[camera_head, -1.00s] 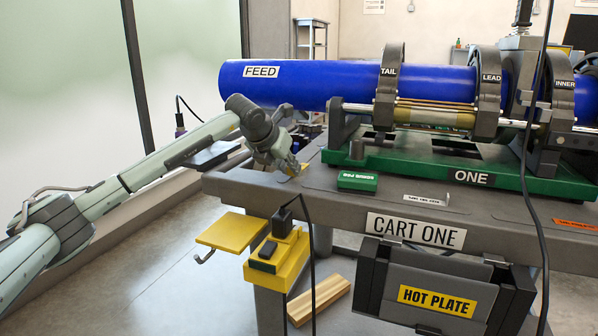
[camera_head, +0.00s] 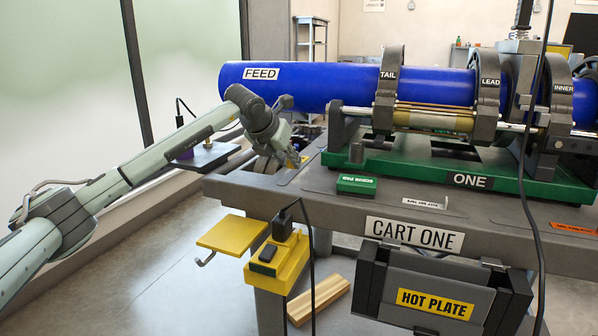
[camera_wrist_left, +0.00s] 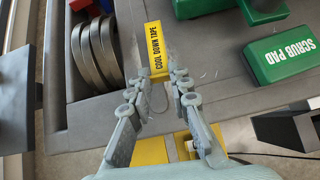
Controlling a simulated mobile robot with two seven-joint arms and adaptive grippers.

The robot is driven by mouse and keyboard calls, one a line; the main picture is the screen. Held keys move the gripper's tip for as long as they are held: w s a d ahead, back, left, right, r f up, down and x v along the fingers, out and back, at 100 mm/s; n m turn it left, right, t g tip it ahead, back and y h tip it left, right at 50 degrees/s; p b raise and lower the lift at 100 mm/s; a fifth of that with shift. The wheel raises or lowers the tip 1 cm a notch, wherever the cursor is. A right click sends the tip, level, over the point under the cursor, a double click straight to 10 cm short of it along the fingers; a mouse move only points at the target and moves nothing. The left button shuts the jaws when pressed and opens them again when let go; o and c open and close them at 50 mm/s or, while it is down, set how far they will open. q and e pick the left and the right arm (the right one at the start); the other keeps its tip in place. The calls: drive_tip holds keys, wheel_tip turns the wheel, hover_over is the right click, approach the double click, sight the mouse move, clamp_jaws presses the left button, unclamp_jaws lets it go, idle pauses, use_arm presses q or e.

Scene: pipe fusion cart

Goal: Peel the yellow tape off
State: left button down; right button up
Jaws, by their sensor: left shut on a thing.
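The yellow tape (camera_wrist_left: 156,47), a short strip lettered "COOL DOWN TAPE", shows in the left wrist view just beyond my left gripper's fingertips (camera_wrist_left: 160,79). The fingers are shut on its near end. In the head view my left gripper (camera_head: 293,160) is low over the cart's left front corner, and a bit of yellow shows at its tips. I cannot tell how much of the strip still touches the grey cart top (camera_head: 315,183). My right gripper is not in view.
A green scrub pad (camera_head: 357,184) lies right of the gripper; it also shows in the wrist view (camera_wrist_left: 288,54). Grey rings (camera_wrist_left: 98,52) stand in a recess to the left. A blue pipe (camera_head: 300,84) lies in clamps behind. A white label (camera_head: 425,202) and an orange label (camera_head: 575,227) lie farther right.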

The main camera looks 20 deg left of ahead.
use_arm(q)
drive_tip(key=shift+r+p, duration=0.75)
drive_tip(key=shift+r, duration=0.85)
